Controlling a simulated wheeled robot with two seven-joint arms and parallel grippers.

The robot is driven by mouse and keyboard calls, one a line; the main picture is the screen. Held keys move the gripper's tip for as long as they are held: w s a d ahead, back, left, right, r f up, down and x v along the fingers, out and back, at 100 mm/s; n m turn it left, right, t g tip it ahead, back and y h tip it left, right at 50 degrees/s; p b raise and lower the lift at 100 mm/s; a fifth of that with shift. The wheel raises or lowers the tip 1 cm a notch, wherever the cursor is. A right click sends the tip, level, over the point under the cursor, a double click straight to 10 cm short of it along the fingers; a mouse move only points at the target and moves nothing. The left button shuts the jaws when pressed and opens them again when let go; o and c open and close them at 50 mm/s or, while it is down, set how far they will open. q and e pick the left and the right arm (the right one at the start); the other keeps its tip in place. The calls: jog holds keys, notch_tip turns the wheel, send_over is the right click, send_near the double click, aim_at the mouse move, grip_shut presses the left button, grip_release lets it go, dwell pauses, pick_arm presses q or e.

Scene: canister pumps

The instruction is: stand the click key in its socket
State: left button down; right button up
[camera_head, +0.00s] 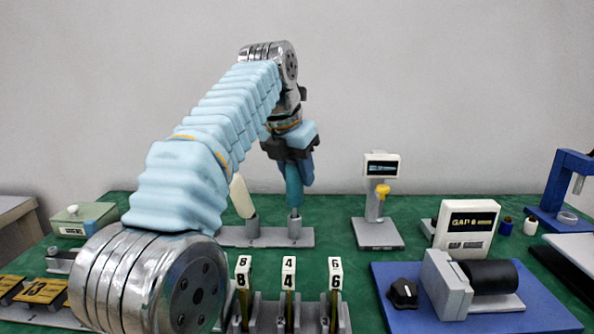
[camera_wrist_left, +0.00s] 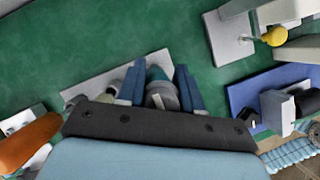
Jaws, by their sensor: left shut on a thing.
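The click key (camera_head: 293,186), which I take to be the teal-handled tool, hangs nearly upright under my left gripper (camera_head: 294,166). The gripper is shut on its upper part. The key's lower end lines up with a grey upright socket (camera_head: 295,229) on a long grey base (camera_head: 270,240); I cannot tell how deep it sits. In the left wrist view the teal handle (camera_wrist_left: 157,75) shows between the two blue fingers of the left gripper (camera_wrist_left: 160,82). A cream-handled tool (camera_head: 241,196) leans in the other socket (camera_head: 252,226). My right gripper is out of view.
A grey stand with a display (camera_head: 380,165) and yellow knob is to the right. A blue board (camera_head: 540,315) carries a black cylinder, with a gauge box (camera_head: 467,225) behind. Numbered white-topped keys (camera_head: 289,280) stand in front. Green mat is clear between base and stand.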

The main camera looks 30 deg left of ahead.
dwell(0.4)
pick_arm(q)
jog(key=c, duration=0.7)
grip_release()
jog(key=shift+o, duration=0.2)
jog(key=shift+f, duration=0.1)
jog(key=shift+r, duration=0.25)
jog(key=p+v, duration=0.5)
jog(key=v, duration=0.8)
jog(key=shift+s, duration=0.15)
jog(key=shift+r, duration=0.1)
